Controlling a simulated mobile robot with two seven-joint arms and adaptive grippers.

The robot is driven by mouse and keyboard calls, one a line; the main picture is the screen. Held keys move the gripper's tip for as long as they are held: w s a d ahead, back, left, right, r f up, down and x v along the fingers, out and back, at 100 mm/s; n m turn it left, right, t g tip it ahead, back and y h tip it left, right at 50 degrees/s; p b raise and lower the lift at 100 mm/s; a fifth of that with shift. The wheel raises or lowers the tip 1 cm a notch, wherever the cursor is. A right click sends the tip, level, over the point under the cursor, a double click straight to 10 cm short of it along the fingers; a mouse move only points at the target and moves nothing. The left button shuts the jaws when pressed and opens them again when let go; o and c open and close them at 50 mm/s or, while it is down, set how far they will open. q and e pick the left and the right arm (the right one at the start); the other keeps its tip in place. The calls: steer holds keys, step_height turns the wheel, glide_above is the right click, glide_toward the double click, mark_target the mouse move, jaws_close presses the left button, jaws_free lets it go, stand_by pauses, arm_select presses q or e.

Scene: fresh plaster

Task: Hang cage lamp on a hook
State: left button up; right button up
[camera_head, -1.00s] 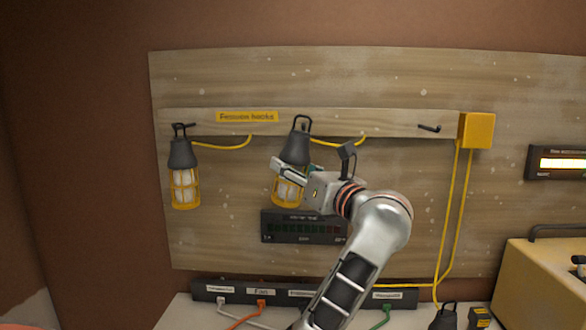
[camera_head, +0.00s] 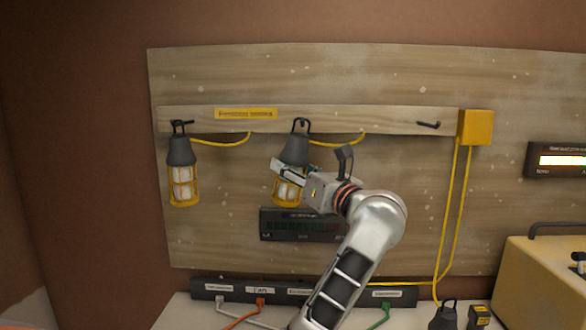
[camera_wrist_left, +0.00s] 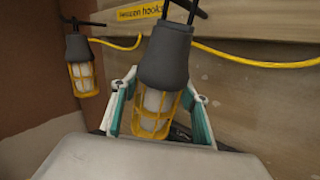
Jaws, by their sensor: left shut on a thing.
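My left gripper (camera_head: 282,175) is shut around the body of a cage lamp (camera_head: 294,150), with a dark grey cap and yellow cage. The lamp hangs upright in front of the hook rail (camera_head: 390,121). Its wire loop is at the middle hook (camera_head: 301,123); I cannot tell whether it bears on the hook. In the left wrist view the gripper's fingers (camera_wrist_left: 160,108) flank the lamp (camera_wrist_left: 165,58), and the loop's top is cut off. Another cage lamp (camera_head: 182,172) hangs on the left hook (camera_head: 183,123). The right hook (camera_head: 428,125) is bare. My right gripper is not in view.
Yellow cords run along the rail to a yellow box (camera_head: 476,128). A dark panel (camera_head: 285,224) sits behind my gripper. Below are a power strip (camera_head: 210,291), another dark-capped object (camera_head: 444,316) and a yellow case (camera_head: 545,275) at the right.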

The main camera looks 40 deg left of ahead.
arm_select(q)
steer(key=o, duration=1.5)
steer(key=shift+v, duration=3.85)
